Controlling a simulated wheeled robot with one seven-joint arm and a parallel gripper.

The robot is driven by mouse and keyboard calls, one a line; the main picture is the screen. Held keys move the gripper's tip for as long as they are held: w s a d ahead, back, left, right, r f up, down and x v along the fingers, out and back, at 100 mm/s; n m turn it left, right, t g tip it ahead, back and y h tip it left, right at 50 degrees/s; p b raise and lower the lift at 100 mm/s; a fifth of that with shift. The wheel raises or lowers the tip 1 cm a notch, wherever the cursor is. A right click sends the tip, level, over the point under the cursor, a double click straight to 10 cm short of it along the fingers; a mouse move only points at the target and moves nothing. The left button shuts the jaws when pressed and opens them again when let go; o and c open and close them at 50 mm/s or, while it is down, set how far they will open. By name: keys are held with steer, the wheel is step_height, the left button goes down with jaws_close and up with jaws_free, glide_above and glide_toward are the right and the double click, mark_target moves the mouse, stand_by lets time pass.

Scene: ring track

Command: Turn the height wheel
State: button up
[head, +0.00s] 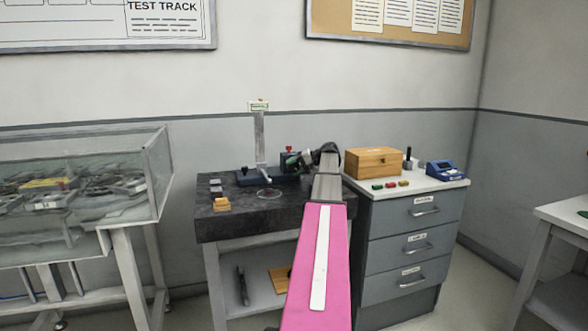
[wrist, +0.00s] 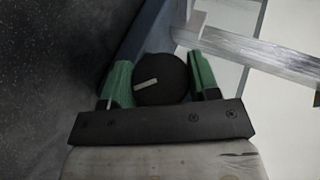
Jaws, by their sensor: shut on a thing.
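The height wheel (wrist: 160,80) shows in the wrist view as a round black knob with a short pale mark on its face. My gripper (wrist: 162,82) has one green finger on each side of the wheel and is shut on it. In the head view my gripper (head: 298,160) is at the height gauge on the dark bench. The gauge has an upright grey column (head: 260,140) with a small label on top and a dark blue base (head: 268,178). The wheel itself cannot be made out in the head view.
The stone-topped bench (head: 235,228) bears small blocks (head: 221,204) at left. At right, a drawer cabinet (head: 415,245) holds a wooden box (head: 374,162), small coloured pieces and a blue device (head: 445,170). A glass case (head: 85,190) stands at left.

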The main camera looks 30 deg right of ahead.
steer(key=shift+y, duration=0.6)
steer(key=shift+t, duration=0.3)
steer(key=o, duration=0.9)
